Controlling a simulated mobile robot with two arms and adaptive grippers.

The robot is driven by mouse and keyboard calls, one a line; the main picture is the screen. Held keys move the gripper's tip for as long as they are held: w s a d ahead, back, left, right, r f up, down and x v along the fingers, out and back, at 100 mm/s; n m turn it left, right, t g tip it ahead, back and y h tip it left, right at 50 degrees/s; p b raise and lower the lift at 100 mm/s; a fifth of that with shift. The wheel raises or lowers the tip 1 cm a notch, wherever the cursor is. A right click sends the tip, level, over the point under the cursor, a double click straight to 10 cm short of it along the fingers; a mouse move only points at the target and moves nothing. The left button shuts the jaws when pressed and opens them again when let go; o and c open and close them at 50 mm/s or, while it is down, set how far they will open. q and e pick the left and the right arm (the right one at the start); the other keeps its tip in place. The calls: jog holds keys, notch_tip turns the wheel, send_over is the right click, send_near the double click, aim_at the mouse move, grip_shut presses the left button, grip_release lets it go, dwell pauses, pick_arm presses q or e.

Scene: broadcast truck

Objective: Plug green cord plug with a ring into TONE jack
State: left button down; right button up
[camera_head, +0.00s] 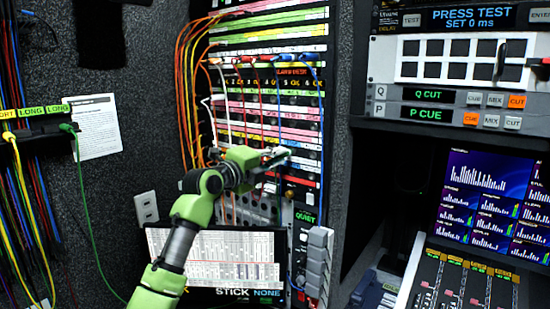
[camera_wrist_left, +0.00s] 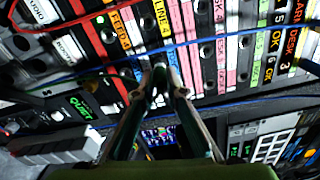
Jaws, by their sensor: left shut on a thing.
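My left gripper (camera_head: 276,157) reaches in front of the lower part of the patch bay (camera_head: 262,105). In the left wrist view its two fingers (camera_wrist_left: 160,84) close together on a small dark thing at the tips, close to the panel's label strips. I cannot read a TONE label, so I cannot pick out that jack. My right gripper is not in view.
Orange, white, red and blue cords (camera_head: 186,90) loop across the patch bay. A blue cord (camera_wrist_left: 100,72) crosses the left wrist view. Below are a green QUIET display (camera_head: 307,217), grey blocks (camera_head: 318,262) and a tablet (camera_head: 215,262). Screens and a mixer stand at right.

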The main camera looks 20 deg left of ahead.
pick_arm(q)
jog(key=shift+w+d+r, duration=0.1)
jog(key=shift+w, duration=0.1)
jog(key=shift+w, duration=0.2)
jog(key=c, duration=2)
grip_release()
jog(key=shift+d, duration=0.1)
jog(key=shift+s, duration=0.1)
jog(key=v, duration=1.2)
